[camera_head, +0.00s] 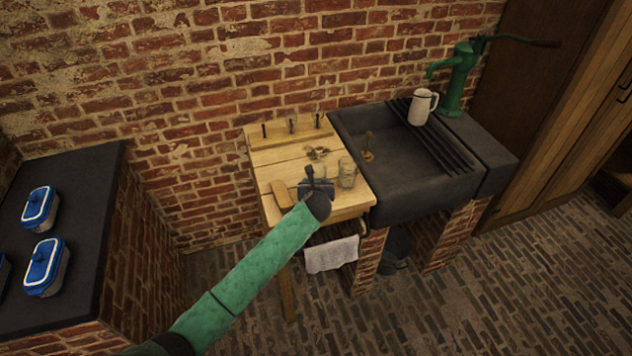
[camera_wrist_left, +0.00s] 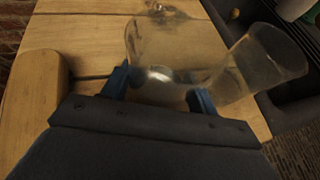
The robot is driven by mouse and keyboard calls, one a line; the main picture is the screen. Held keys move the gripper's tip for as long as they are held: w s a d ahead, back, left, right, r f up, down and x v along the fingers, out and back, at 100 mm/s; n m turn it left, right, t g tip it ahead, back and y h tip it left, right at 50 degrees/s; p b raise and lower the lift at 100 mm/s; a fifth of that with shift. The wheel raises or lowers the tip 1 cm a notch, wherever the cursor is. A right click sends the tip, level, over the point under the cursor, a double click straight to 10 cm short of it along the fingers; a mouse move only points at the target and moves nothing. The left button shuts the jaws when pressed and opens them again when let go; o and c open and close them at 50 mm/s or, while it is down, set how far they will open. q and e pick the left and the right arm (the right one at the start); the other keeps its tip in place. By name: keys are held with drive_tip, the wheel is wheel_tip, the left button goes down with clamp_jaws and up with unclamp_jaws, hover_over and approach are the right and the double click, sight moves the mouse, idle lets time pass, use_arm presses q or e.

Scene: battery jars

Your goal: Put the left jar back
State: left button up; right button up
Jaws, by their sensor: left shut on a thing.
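A clear glass jar (camera_wrist_left: 165,45) is between the blue fingers of my left gripper (camera_wrist_left: 160,88), which is shut on it. In the head view this left jar (camera_head: 320,171) is partly hidden by my left gripper (camera_head: 314,184), over the wooden table (camera_head: 265,176). I cannot tell whether its base touches the table. A second clear glass jar (camera_head: 347,173) stands on the table just to the right. It also shows in the left wrist view (camera_wrist_left: 268,62), close beside the held jar. My right gripper is not in view.
A wooden block (camera_head: 282,194) lies left of the gripper. Small dark pieces (camera_head: 318,152) lie behind the jars. A wooden rack with pegs (camera_head: 292,138) runs along the table's back. The dark stone sink (camera_head: 395,172) adjoins on the right. A towel (camera_head: 332,255) hangs in front.

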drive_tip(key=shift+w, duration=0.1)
use_arm(q)
drive_tip(key=o, duration=1.2)
drive_tip(key=shift+f, duration=0.1)
drive_tip(key=shift+c, duration=0.2)
drive_tip(key=shift+s+r, duration=0.25)
drive_tip(key=shift+s, duration=0.25)
drive_tip(key=b+v, duration=0.3)
drive_tip(key=v, duration=0.6)
drive_tip(key=shift+s+r, duration=0.2)
drive_tip(key=shift+s, duration=0.15)
drive_tip(key=shift+s+r, duration=0.35)
drive_tip(key=shift+s, duration=0.15)
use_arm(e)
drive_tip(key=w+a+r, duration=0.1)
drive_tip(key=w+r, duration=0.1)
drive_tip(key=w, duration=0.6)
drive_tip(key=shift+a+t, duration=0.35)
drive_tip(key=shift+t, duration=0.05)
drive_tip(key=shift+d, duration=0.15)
